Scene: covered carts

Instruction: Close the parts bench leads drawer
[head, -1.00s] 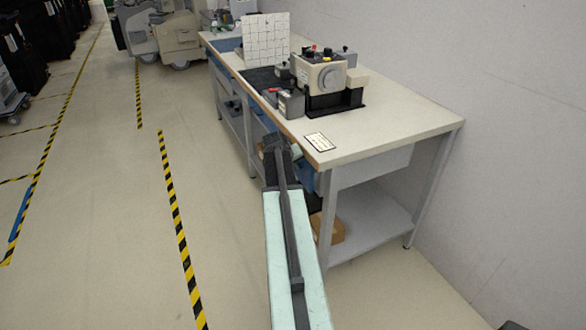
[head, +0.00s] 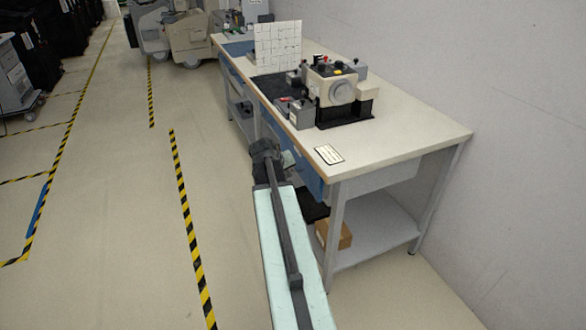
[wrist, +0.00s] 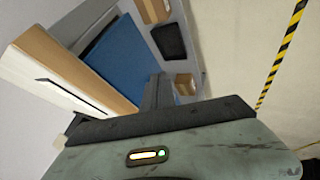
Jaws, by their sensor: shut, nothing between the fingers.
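The parts bench (head: 405,130) stands against the wall, with blue drawer fronts under its top. The near blue drawer front (head: 310,178) shows just right of my gripper (head: 287,160). In the wrist view, a broad blue panel (wrist: 125,60) lies beneath the wooden bench edge (wrist: 75,68). I cannot tell how far the drawer stands out. My gripper's dark fingers, also in the wrist view (wrist: 157,92), are together with nothing between them, close to the blue panel. The fingertips are mostly hidden by the arm in the head view.
A beige machine (head: 335,85), small grey boxes and a label card (head: 329,154) sit on the bench top. A cardboard box (head: 337,234) is on the lower shelf (head: 375,225). Floor left of the bench is clear, with striped tape (head: 185,215).

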